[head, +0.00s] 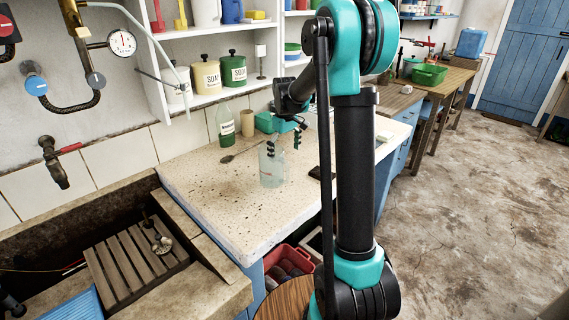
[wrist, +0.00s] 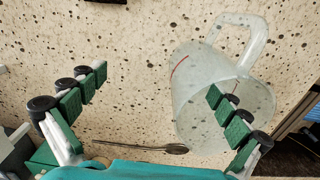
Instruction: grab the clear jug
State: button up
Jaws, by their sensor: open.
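The clear jug (head: 271,172) stands on the speckled stone counter (head: 205,192) near its front edge. My gripper (head: 283,144) is open at about rim height over the jug. In the wrist view the gripper (wrist: 157,82) has its left finger over bare counter and its right finger overlapping the jug. I cannot tell whether that finger is inside the jug or above it.
A spoon (head: 240,153) lies behind the jug. A dark flat object (head: 317,172) lies to the right. The counter's left part is clear, beside the sink (head: 215,283).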

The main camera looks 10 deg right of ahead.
jog(key=shift+f, duration=0.6)
grip_shut()
dwell(0.3)
